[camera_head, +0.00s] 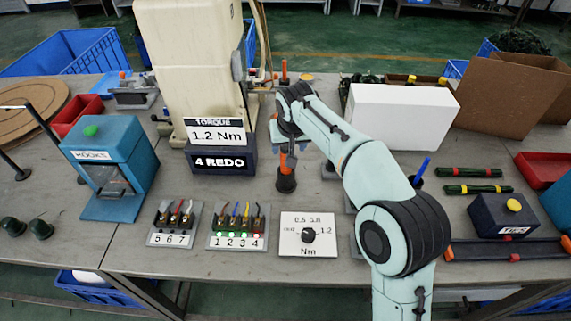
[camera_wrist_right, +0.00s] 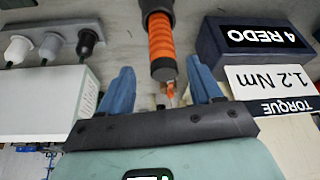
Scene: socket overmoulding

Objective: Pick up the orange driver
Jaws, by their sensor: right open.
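My left gripper is not in view.
A box reading "4 REDO" (camera_head: 222,162) and a torque display (camera_head: 216,135) stand left of the driver. A white box (camera_head: 402,115) stands behind my right arm. A dial plate (camera_head: 308,236) and socket blocks (camera_head: 238,226) lie in front. A teal hooks box (camera_head: 115,165) stands left.

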